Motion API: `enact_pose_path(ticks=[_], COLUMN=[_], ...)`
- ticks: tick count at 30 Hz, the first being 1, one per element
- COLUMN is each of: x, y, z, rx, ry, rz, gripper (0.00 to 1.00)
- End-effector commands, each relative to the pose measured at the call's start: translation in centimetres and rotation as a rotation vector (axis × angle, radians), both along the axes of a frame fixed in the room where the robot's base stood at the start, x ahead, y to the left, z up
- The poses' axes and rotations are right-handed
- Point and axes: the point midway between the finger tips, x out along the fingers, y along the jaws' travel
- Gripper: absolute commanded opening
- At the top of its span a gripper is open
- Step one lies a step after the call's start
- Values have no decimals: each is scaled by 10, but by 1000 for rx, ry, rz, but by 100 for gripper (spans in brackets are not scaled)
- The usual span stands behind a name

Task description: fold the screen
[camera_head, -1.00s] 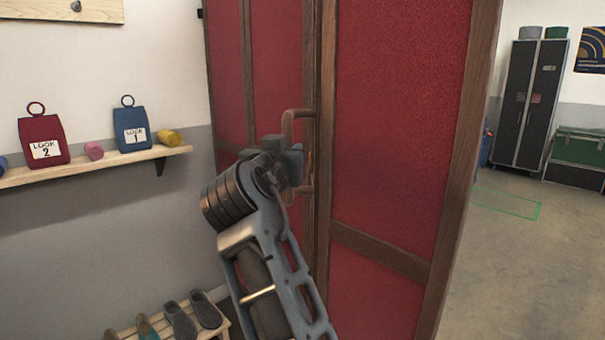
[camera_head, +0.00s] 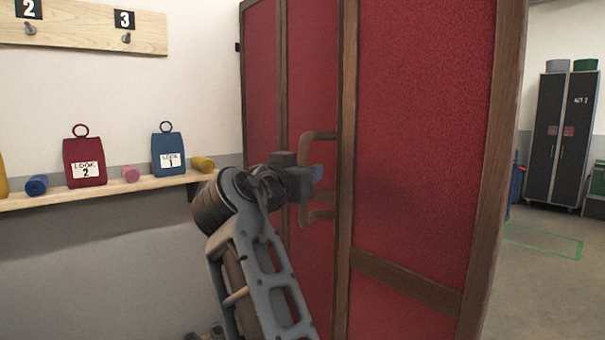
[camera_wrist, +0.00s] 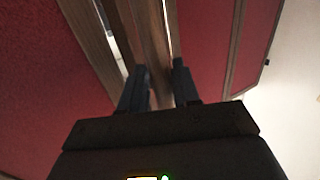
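The folding screen (camera_head: 420,150) has red panels in brown wooden frames and stands upright, its panels at angles to each other. A brown loop handle (camera_head: 320,135) sticks out beside the post between two panels. My gripper (camera_head: 312,180) is at this handle and covers its middle part. In the wrist view the screen's red panel (camera_wrist: 50,60) fills the left side. There the two dark fingers of my gripper (camera_wrist: 160,88) sit close on either side of a wooden bar, the handle (camera_wrist: 154,45), with little gap showing. The exact finger contact is dim.
A wall shelf (camera_head: 110,193) at the left holds a red bag (camera_head: 84,160), a blue bag (camera_head: 168,153) and small rolls. A peg board (camera_head: 90,30) hangs above. Grey floor with a green taped outline (camera_head: 545,240) is open at the right, before a dark cabinet (camera_head: 562,135).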

Motion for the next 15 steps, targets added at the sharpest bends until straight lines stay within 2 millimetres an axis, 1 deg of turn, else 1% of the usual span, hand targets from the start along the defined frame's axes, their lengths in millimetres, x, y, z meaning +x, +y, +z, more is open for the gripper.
enact_pose_path(ticks=[1, 3, 4, 11, 15], x=[0, 0, 0, -1, -12], y=[0, 1, 1, 2, 9], z=[0, 0, 0, 0, 0], rx=[0, 0, 0, -2, -2], ry=[0, -1, -1, -1, -2], rz=[0, 1, 1, 3, 4], gripper=[36, 43, 44, 44, 44])
